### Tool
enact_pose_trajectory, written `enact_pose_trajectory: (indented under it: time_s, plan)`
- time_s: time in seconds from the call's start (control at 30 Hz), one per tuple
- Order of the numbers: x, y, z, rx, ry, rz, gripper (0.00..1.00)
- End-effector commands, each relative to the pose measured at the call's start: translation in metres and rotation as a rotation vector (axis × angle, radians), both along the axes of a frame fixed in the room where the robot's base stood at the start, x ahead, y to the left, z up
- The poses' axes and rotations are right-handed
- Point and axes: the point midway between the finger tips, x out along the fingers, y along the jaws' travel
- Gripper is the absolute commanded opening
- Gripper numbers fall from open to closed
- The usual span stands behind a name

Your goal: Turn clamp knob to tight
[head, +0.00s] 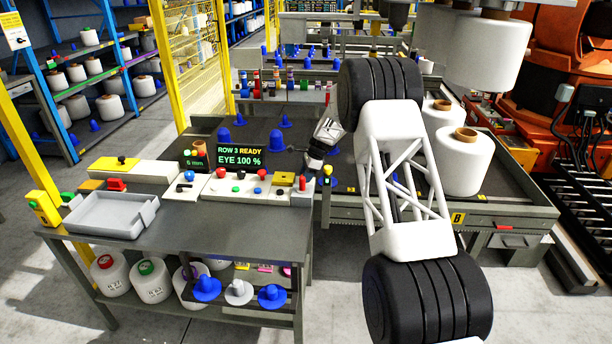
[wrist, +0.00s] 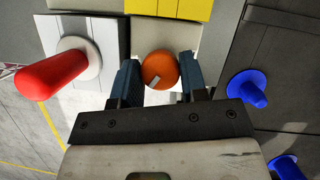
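The clamp knob is a round orange knob (wrist: 158,70) with a pale pointer mark at its lower edge, on a light grey plate (wrist: 183,41). My gripper (wrist: 159,74) has its two blue-grey fingers on either side of the knob in the wrist view, very close to it. I cannot tell whether they touch it. In the head view my gripper (head: 313,164) points down at the right end of the console (head: 230,193). I cannot make out the orange knob there.
A red lever (wrist: 50,75) stands just left of the knob. A yellow plate (wrist: 186,7) lies beyond it. Blue cones (wrist: 247,88) are on the dark surface at right. A screen (head: 240,154) reads "ROW 3 READY, EYE 100 %". A grey tray (head: 112,215) sits on the bench at left.

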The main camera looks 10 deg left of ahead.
Motion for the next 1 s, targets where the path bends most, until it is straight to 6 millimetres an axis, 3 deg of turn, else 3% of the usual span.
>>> enact_pose_trajectory:
  time_s: [0.53, 1.0]
  plan:
    - [0.0001, -0.0001, 0.0, 0.0, 0.002, 0.087, 0.16]
    - [0.0014, 0.0012, 0.0001, -0.001, 0.001, 0.452, 0.16]
